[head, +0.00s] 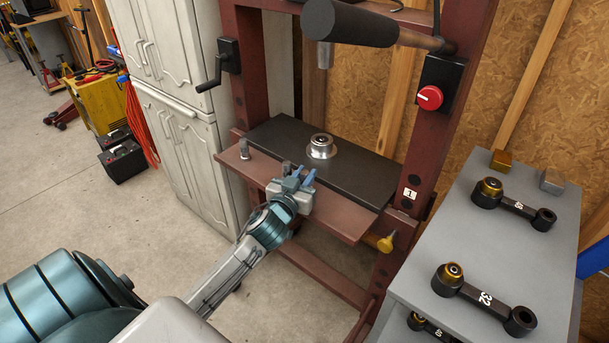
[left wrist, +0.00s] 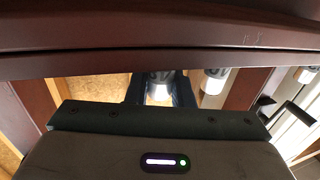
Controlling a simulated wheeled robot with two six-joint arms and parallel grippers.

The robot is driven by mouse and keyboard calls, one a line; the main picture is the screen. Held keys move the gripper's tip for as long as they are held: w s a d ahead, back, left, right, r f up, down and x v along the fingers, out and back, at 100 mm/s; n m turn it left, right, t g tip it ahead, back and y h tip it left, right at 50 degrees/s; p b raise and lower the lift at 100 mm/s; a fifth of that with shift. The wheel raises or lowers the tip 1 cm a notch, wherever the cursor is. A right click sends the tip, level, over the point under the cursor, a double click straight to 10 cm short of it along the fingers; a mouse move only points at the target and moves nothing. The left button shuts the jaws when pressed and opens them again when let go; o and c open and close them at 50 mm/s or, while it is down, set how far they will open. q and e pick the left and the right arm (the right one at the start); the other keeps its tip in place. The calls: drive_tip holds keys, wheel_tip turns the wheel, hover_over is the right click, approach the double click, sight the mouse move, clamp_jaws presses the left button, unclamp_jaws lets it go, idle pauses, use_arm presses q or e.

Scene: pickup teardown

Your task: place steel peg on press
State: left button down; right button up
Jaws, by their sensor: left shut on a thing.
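The press is a dark red frame (head: 411,150) with a black bed plate (head: 268,137) and a reddish front ledge (head: 345,222). A shiny round steel piece with a raised centre (head: 321,147) stands on the bed. My left gripper (head: 300,177) is at the ledge, in front of the bed. In the left wrist view its fingers are shut on a steel peg (left wrist: 160,91), mostly hidden in the head view. A second steel peg (head: 286,167) stands close to the left of the fingers, and a third (head: 244,149) stands at the ledge's left end. My right gripper is not in view.
The press ram (head: 325,54) hangs above the bed, with a dark handle (head: 350,23) across the front. A red button (head: 430,97) is on the right post. A grey bench (head: 459,235) with black link arms stands at right, white cabinets (head: 181,120) at left.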

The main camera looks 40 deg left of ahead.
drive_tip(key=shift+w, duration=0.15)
use_arm(q)
drive_tip(key=c, duration=1.3)
unclamp_jaws()
drive_tip(key=shift+o, duration=0.2)
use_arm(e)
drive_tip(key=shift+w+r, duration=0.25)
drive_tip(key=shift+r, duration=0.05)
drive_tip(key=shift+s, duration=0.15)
